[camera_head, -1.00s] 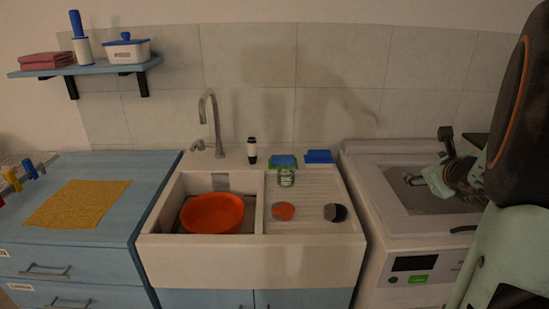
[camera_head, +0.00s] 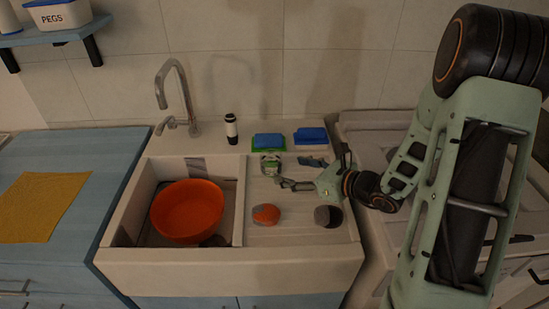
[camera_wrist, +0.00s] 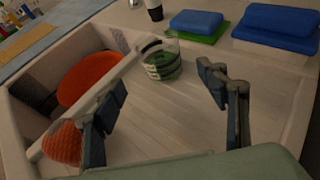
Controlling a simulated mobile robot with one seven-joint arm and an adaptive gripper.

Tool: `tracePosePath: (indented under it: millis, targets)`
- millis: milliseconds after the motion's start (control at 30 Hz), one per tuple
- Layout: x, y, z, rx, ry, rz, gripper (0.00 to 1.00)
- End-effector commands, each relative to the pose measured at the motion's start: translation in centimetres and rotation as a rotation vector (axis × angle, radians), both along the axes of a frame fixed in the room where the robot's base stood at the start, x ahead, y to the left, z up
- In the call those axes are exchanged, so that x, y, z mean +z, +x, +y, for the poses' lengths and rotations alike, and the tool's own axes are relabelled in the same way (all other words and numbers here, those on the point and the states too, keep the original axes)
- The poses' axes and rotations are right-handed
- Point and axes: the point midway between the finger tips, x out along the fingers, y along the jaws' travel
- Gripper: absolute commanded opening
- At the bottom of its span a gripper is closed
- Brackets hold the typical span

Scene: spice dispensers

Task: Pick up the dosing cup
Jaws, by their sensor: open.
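The dosing cup looks to be the small clear cup with green and dark markings (camera_head: 270,164), upright on the sink's ribbed drainboard, just in front of the green-and-blue sponge. It also shows in the wrist view (camera_wrist: 160,60), ahead of my fingers. My gripper (camera_head: 294,172) is open and empty above the drainboard, to the right of the cup. In the wrist view my gripper (camera_wrist: 162,79) has its two fingers spread wide, with the cup beyond the gap between the tips, apart from them.
Blue sponges (camera_head: 310,137) and a black-and-white bottle (camera_head: 231,129) stand behind. An orange bowl (camera_head: 187,210) sits in the basin at left. The drainboard's middle is clear.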

Motion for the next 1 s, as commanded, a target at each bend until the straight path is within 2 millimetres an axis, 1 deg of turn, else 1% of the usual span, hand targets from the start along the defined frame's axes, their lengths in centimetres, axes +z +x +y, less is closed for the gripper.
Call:
tracePosePath:
  millis: [33,133,433,600,700,1000]
  targets:
    - [-0.4,0.6,0.8,0.005,0.001,0.001,0.67]
    - [-1.0,1.6,1.8,0.003,-0.001,0.001,0.67]
    - [-2.0,3.5,3.4,0.001,-0.002,0.002,0.67]
    - [-3.0,5.4,5.1,0.003,-0.003,0.001,0.67]
    - [-3.4,6.1,5.7,0.001,-0.003,0.001,0.67]
    - [-3.6,6.4,6.0,-0.001,-0.004,0.000,0.66]
